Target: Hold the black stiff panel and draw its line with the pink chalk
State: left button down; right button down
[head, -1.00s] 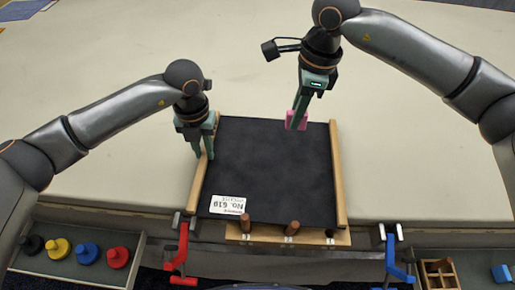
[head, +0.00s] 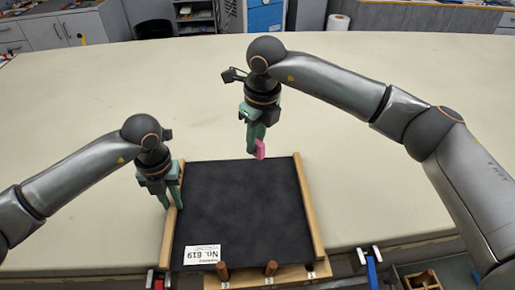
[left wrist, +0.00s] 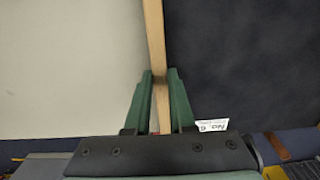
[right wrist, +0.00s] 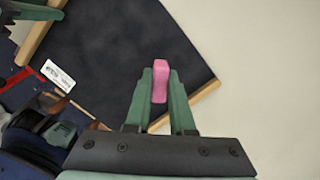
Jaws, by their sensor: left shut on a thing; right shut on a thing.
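The black stiff panel (head: 240,205) lies on the table between two wooden side strips, with a white "No. 619" label (head: 202,255) at its near left corner. No drawn line shows on it. My left gripper (head: 172,203) is at the panel's left side, shut on the left wooden strip (left wrist: 155,45), which runs between its fingers in the left wrist view. My right gripper (head: 256,152) is shut on the pink chalk (head: 260,149), near the panel's far edge. In the right wrist view the chalk (right wrist: 160,82) sticks out past the fingertips, over the panel; contact cannot be told.
A wooden holder (head: 268,276) with brown pegs sits at the panel's near edge. A red clamp (head: 158,283) and a blue clamp (head: 371,270) are at the table's front edge. The cloth table (head: 400,130) is clear beyond and to the right.

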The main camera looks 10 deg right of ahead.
jog(key=shift+w+d+f+m+t+h, duration=0.15)
jog(key=shift+w+f+m, duration=0.45)
jog(key=shift+f+m, duration=0.8)
jog(key=shift+w+d+f+m+t+h, duration=0.15)
jog(key=shift+w+f+m, duration=0.5)
jog(key=shift+f+m, duration=0.7)
jog(key=shift+w+d+f+m+h, duration=0.15)
jog(key=shift+w+f+m, duration=0.45)
jog(key=shift+f+m, duration=0.8)
jog(key=shift+f, duration=0.35)
jog(key=shift+s+a+r, duration=0.1)
jog(key=shift+s+a, duration=0.05)
jog(key=shift+s, duration=0.85)
jog(key=shift+s, duration=0.15)
jog(key=shift+s+a+f, duration=0.1)
jog(key=shift+s+a, duration=0.05)
jog(key=shift+s, duration=0.8)
jog(key=shift+s+a+f, duration=0.1)
jog(key=shift+s, duration=0.85)
